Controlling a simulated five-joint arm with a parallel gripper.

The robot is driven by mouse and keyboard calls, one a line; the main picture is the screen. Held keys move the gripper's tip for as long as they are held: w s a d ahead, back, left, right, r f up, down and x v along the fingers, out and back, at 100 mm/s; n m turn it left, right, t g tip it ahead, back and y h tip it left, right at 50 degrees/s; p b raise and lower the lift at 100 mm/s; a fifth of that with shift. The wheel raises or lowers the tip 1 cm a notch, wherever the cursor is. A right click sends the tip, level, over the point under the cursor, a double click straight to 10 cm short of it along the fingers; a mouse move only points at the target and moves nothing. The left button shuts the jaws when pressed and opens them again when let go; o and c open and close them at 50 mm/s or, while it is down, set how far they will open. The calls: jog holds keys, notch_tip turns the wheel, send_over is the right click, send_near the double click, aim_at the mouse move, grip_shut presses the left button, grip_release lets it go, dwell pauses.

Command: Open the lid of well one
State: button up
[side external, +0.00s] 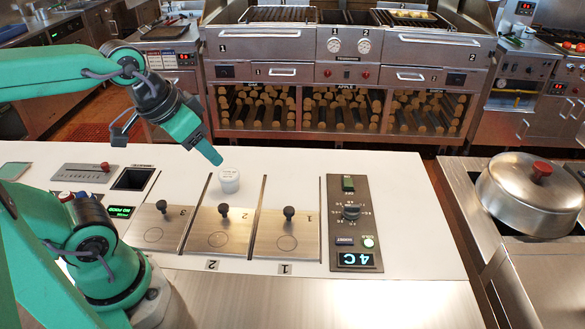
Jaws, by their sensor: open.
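The lid of well one (285,236) is a flat steel plate with a black knob (289,213) and an upside-down "1". It is the rightmost of three lids in the white counter and lies shut. My gripper (208,152) is up and to the left of that knob, apart from it. It points down and to the right, open with nothing seen in it. Its tip is just above and left of a small white tub (229,179) behind lid two, and I cannot tell whether they touch.
Lid two (222,240) and lid three (160,228) have knobs too, with raised dark rails between lids. A control panel (354,225) reading "4 C" stands right of well one. A lidded steel pot (530,195) is far right. The counter (400,200) right of the panel is clear.

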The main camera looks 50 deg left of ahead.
jog(key=w+d+f+m+g, duration=0.1)
jog(key=w+f+g, duration=0.1)
jog(key=w, duration=0.3)
jog(key=w+d+f+g, duration=0.1)
jog(key=w+f, duration=0.2)
jog(key=w, duration=0.2)
jog(key=g, duration=0.2)
send_over(290, 208)
jog(key=shift+m, duration=0.4)
jog(key=shift+s+d+f, duration=0.1)
jog(key=shift+f, duration=4.45)
jog(key=shift+f, duration=0.15)
jog(key=shift+f, duration=3.75)
grip_shut()
